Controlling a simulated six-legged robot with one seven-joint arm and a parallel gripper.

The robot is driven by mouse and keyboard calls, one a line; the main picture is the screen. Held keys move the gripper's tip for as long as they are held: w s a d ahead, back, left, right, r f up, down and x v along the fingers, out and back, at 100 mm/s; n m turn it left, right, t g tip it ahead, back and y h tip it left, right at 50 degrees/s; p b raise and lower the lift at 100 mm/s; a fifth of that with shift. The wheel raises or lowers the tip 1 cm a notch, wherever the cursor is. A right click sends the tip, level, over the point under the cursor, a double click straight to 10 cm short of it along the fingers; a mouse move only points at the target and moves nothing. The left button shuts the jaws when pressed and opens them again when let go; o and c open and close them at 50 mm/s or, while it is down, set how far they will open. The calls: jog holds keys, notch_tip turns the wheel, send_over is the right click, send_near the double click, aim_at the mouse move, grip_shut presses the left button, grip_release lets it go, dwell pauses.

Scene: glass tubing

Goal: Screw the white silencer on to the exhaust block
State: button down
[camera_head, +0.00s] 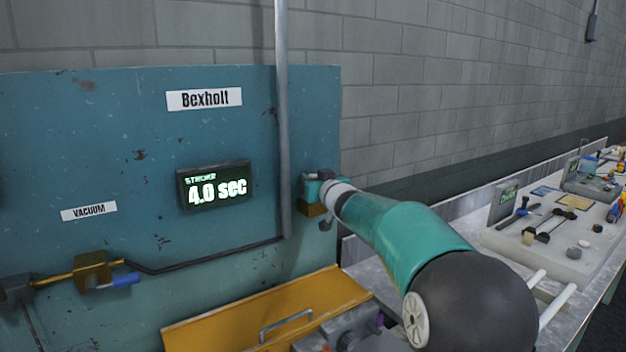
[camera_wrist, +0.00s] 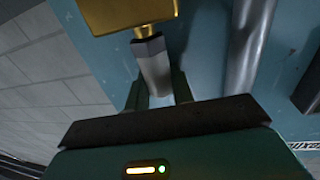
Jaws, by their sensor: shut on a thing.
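The brass exhaust block (camera_wrist: 128,14) is at the top of the wrist view, with a short round neck on its near side. My gripper (camera_wrist: 158,92) is shut on the silencer, one finger on each side. In the head view, brass (camera_head: 312,210) shows at the panel's right edge beside my arm's end; the silencer is not clear there.
A grey vertical pipe (camera_head: 283,120) runs close left of the block. The teal panel (camera_head: 130,140) carries a lit display (camera_head: 214,187) reading 4.0 sec. A yellow tray-like cover (camera_head: 255,318) lies below. A bench (camera_head: 560,240) with tools stands at right.

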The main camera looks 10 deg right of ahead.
jog(key=shift+a+r+m+t+h, duration=0.35)
jog(key=shift+m+h, duration=0.15)
jog(key=shift+h, duration=0.3)
jog(key=c, duration=1.1)
grip_release()
jog(key=shift+d, duration=0.1)
jog(key=shift+s+f, duration=0.1)
jog(key=shift+s, duration=0.3)
jog(key=s+d+f+m+g+h, duration=0.1)
jog(key=s+d+f+g+h, duration=0.15)
jog(key=s, duration=1.15)
jog(key=s+d+f+m+g+h, duration=0.2)
jog(key=s+f+g, duration=0.1)
jog(key=s, duration=1)
jog(key=s+a+f+g, duration=0.1)
jog(key=s+f+g, duration=0.1)
jog(key=s, duration=0.5)
jog(key=s+a+f+g+y, duration=0.1)
jog(key=s+f+g, duration=0.1)
jog(key=s+f, duration=0.3)
jog(key=s+a+f+n+g, duration=0.1)
jog(key=s+a+f+g, duration=0.1)
jog(key=s, duration=0.8)
jog(key=shift+s+f+g+y, duration=0.15)
jog(key=shift+f+g+y, duration=0.1)
jog(key=shift+f, duration=0.3)
jog(key=shift+s+f+g+y, duration=0.1)
jog(key=shift+f+g, duration=0.15)
jog(key=shift+f, duration=0.3)
